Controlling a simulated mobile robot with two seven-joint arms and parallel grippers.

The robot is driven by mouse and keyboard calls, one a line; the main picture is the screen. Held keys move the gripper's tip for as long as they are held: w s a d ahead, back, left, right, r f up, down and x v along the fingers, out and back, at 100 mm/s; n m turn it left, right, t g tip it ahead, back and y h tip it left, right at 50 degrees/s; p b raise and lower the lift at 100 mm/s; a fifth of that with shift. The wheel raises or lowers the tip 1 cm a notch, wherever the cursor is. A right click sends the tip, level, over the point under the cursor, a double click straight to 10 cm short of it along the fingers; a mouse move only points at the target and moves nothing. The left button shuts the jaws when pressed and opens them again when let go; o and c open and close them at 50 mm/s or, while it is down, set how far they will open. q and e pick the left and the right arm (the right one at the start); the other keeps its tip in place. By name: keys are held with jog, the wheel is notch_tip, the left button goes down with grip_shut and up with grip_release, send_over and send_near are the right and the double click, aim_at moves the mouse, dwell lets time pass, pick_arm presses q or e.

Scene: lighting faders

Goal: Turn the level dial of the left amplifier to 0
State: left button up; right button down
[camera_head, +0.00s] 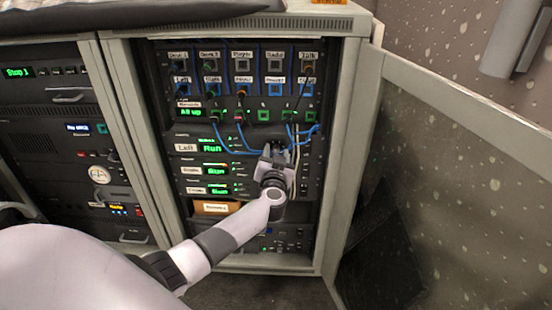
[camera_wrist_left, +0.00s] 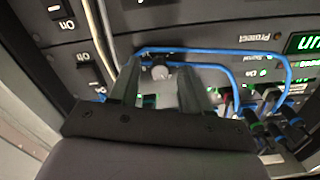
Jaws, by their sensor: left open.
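The left amplifier (camera_head: 187,148) is the rack unit labelled "Left" with a green "Run" display, in the middle of the open cabinet. My left gripper (camera_head: 275,150) is in front of its right part and hides the dial in the head view. In the left wrist view a small round grey knob (camera_wrist_left: 161,72) shows between the two open fingers (camera_wrist_left: 158,80), close to their tips. I cannot tell whether the fingers touch it. Its pointer is too small to read. My right gripper is in neither view.
Blue cables (camera_head: 228,146) hang from the patch panel in front of the amplifier and loop around the knob in the wrist view (camera_wrist_left: 205,66). Two more amplifiers (camera_head: 190,171) sit below. An open door (camera_head: 455,120) stands at the right.

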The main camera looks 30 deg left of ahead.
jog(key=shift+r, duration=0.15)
pick_arm(q)
grip_shut()
jog(key=shift+r+n+p, duration=0.1)
jog(key=shift+n+p, duration=0.2)
jog(key=shift+p, duration=0.2)
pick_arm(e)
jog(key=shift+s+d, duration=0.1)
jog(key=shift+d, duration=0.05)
